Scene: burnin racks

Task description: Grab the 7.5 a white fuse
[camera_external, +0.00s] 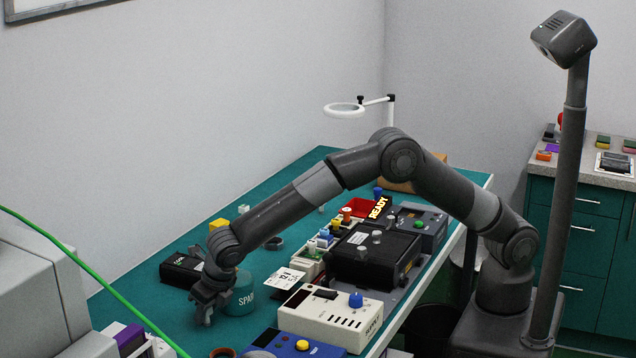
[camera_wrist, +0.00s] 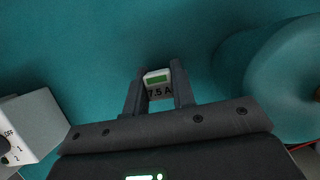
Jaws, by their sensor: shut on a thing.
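In the wrist view, a small white fuse (camera_wrist: 157,77) marked "7.5 A", with a green window on its top, sits between the two fingers of my gripper (camera_wrist: 159,92). The fingers are shut on its sides. In the external view, my gripper (camera_external: 207,305) points down low over the near left part of the green bench, left of a teal pot. I cannot tell whether the fuse touches the bench top.
The teal pot (camera_external: 240,294) stands close right of my gripper; its round side (camera_wrist: 262,80) fills the wrist view's right. A white box with a dial (camera_wrist: 28,128) is at lower left. A black box (camera_external: 182,270) lies behind. A white device (camera_external: 330,318) stands to the right.

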